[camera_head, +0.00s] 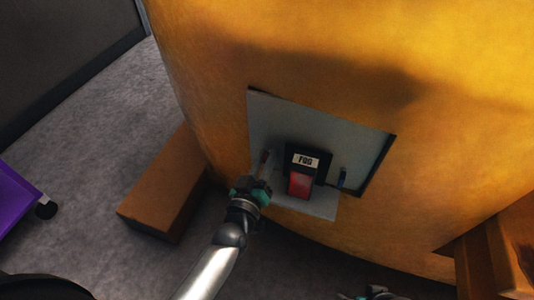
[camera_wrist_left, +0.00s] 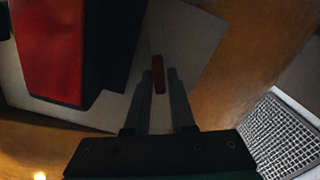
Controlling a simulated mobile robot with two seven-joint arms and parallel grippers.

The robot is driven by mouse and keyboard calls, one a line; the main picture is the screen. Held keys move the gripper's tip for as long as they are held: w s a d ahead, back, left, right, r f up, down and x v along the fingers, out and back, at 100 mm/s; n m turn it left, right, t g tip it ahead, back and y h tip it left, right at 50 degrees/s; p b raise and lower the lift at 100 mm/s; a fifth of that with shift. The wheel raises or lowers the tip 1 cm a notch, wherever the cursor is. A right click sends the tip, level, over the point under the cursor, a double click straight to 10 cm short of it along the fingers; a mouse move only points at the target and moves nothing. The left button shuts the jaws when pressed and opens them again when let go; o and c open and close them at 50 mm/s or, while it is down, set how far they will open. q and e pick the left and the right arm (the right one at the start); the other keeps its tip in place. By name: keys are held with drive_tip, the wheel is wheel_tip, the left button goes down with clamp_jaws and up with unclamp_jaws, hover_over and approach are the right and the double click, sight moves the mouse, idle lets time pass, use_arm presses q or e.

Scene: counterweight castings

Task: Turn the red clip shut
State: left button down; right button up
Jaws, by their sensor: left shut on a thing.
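The red clip (camera_head: 265,157) is a small narrow piece on the grey panel (camera_head: 270,118) set in the large yellow casting. It stands left of a black housing. My left gripper (camera_head: 261,174) is at the clip. In the left wrist view the red clip (camera_wrist_left: 159,80) lies between the two dark fingertips of my left gripper (camera_wrist_left: 159,84), which is shut on it. The clip's base is hard to make out. My right gripper (camera_head: 375,293) shows only in part at the bottom edge of the head view, and its jaws are unclear.
The black housing (camera_head: 318,149) has a white label and a red block (camera_head: 300,185). A small blue clip (camera_head: 342,177) is to its right. The yellow casting (camera_head: 440,130) surrounds the panel. A brown box (camera_head: 160,190) and a purple item (camera_head: 15,205) are at the left, with grey floor between.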

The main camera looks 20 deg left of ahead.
use_arm(q)
drive_tip(key=n, duration=0.3)
drive_tip(key=shift+a+f+n+p, duration=0.1)
drive_tip(key=shift+a+n+p, duration=0.1)
drive_tip(key=shift+n+p, duration=0.2)
drive_tip(key=n, duration=0.2)
drive_tip(key=shift+a+f+n, duration=0.1)
drive_tip(key=shift+n, duration=0.2)
drive_tip(key=shift+f+n, duration=0.1)
drive_tip(key=shift+n, duration=0.9)
drive_tip(key=shift+f+n, duration=0.15)
drive_tip(key=shift+n, duration=0.95)
drive_tip(key=shift+a+n+b, duration=0.1)
drive_tip(key=shift+n+b, duration=0.2)
drive_tip(key=shift+n, duration=0.8)
use_arm(e)
drive_tip(key=shift+s+f, duration=0.15)
drive_tip(key=shift+f, duration=0.3)
use_arm(q)
drive_tip(key=c, duration=0.9)
unclamp_jaws()
